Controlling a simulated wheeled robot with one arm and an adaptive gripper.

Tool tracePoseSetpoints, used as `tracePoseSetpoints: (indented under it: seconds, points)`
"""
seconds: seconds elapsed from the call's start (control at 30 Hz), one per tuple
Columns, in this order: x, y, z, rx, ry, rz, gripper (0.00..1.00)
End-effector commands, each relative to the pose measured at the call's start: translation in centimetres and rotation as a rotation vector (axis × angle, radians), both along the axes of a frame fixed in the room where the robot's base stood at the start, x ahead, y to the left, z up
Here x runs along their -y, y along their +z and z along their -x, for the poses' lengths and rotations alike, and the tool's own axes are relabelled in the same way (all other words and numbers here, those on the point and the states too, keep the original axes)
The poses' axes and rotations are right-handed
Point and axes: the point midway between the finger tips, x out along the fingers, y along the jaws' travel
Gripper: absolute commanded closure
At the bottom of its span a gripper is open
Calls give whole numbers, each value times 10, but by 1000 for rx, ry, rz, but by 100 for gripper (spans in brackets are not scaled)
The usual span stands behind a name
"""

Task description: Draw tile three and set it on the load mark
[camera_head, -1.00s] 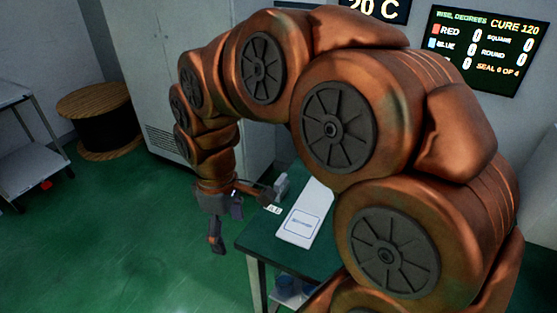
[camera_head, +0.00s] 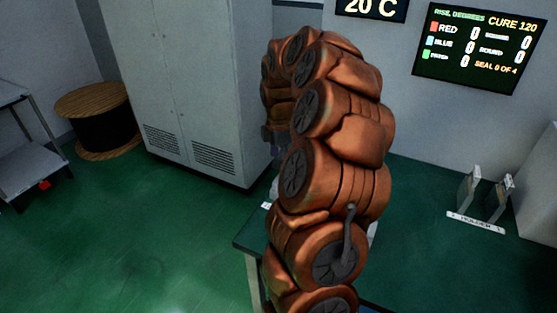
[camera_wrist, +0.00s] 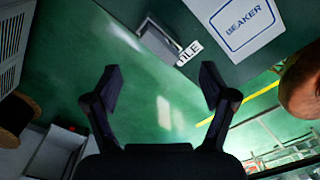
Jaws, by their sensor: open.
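In the wrist view my gripper (camera_wrist: 162,82) is open and empty, with its two dark fingers apart above green floor. A grey box (camera_wrist: 158,38) with a white label reading TILE (camera_wrist: 189,52) lies ahead of the fingers, near the table edge. The box and the label (camera_head: 266,206) show in part beside my arm in the head view. No single tile can be told apart, and I cannot identify tile three or the load mark. My arm mostly hides my gripper in the head view.
My arm covers much of the dark green table (camera_head: 250,242). A labelled holder (camera_head: 476,222) stands at right. A grey cabinet (camera_head: 185,80), cable spool (camera_head: 97,118) and wall display (camera_head: 480,45) stand around.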

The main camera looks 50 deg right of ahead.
Motion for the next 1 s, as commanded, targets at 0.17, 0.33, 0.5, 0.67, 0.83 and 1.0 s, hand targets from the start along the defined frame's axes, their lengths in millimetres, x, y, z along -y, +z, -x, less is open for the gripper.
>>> tracePoseSetpoints:
  seconds: [0.17, 0.33, 0.5, 0.67, 0.83, 1.0]
  points:
    - [-1, -7, 0, -1, 0, 0, 17]
    - [-1, -19, 0, -3, 0, -1, 17]
    - [-1, -32, 0, -1, 0, 0, 17]
    - [-1, -44, 0, 2, -2, 1, 17]
    - [-1, -59, 0, 0, -1, 0, 17]
    - [-2, -73, 0, -2, -1, -1, 17]
